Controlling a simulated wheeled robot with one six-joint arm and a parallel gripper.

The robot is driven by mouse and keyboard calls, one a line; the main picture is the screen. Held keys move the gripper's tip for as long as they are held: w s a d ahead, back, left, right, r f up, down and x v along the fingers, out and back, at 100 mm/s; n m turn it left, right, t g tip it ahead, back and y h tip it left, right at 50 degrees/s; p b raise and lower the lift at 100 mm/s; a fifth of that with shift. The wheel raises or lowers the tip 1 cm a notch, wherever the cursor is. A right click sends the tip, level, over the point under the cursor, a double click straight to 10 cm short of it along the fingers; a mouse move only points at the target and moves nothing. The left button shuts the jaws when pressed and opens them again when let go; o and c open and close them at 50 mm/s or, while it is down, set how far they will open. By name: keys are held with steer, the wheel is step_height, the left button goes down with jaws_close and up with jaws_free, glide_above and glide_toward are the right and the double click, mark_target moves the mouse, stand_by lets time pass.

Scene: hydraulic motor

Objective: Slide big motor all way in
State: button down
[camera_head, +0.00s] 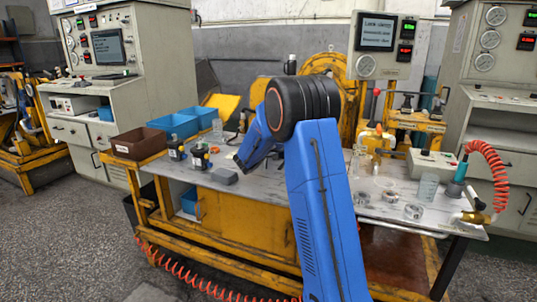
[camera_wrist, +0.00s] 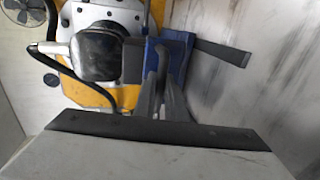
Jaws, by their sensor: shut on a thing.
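In the wrist view a dark, rounded motor body (camera_wrist: 98,55) sits against a light metal plate on a yellow housing (camera_wrist: 128,96). I take it for the big motor. My gripper (camera_wrist: 160,72) is beside its right side, with its grey fingers close together and a blue part around them. The fingers appear shut on the motor's dark side, but the contact is partly hidden. How far the motor sits in the housing cannot be told. In the head view my blue arm covers the gripper and the motor.
The workbench (camera_head: 262,188) carries blue bins (camera_head: 175,124), a brown bin (camera_head: 138,143), small bottles and metal rings. A yellow round machine (camera_head: 325,65) stands behind my arm. A coiled orange hose (camera_head: 488,160) hangs at right. A black hose (camera_wrist: 70,72) runs beside the motor.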

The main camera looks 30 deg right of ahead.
steer(key=shift+w+d, duration=0.1)
steer(key=c, duration=2.1)
jaws_free()
steer(key=shift+r, duration=0.1)
steer(key=v, duration=1.7)
steer(key=shift+a, duration=0.25)
